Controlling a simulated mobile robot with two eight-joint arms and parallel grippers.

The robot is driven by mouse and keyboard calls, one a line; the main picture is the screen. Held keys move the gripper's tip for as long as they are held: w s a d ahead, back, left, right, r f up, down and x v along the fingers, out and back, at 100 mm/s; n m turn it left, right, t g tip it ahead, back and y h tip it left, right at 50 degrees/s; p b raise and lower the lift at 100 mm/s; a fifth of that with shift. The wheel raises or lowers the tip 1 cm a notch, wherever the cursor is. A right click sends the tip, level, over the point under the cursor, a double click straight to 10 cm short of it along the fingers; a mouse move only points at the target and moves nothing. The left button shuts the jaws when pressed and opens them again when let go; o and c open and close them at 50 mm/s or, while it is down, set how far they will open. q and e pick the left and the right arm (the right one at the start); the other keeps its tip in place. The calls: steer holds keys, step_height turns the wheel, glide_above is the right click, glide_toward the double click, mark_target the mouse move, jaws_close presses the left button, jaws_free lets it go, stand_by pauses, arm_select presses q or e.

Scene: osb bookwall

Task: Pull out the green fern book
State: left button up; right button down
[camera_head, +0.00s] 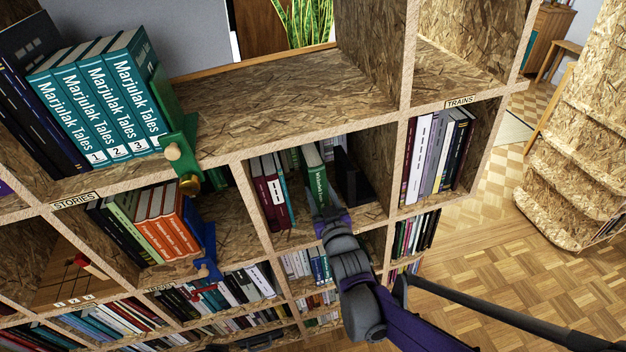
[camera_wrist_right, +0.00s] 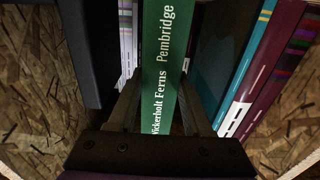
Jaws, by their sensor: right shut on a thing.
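The green fern book (camera_head: 315,178) stands in the middle cubby of the shelf wall. In the right wrist view its green spine (camera_wrist_right: 159,60) reads "Wickerholt Ferns Pembridge". My right gripper (camera_head: 323,212) is at the front of that cubby, shut on the book; its two fingers (camera_wrist_right: 157,105) lie on either side of the spine. The spine appears nearer to the wrist camera than the books beside it. The lower part of the book is hidden by the gripper. My left gripper is not in view.
Maroon and teal books (camera_head: 270,190) stand left of the green book, and a dark upright piece (camera_head: 350,176) stands to its right. The cubby's wooden sides (camera_head: 392,165) are close. Teal "Marjulak Tales" books (camera_head: 108,100) and a green bookend (camera_head: 182,150) stand above left.

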steer(key=shift+v, duration=1.55)
steer(key=shift+c, duration=1.2)
jaws_free()
steer(key=shift+c, duration=0.6)
steer(key=shift+w, duration=0.15)
steer(key=shift+x, duration=0.95)
jaws_close()
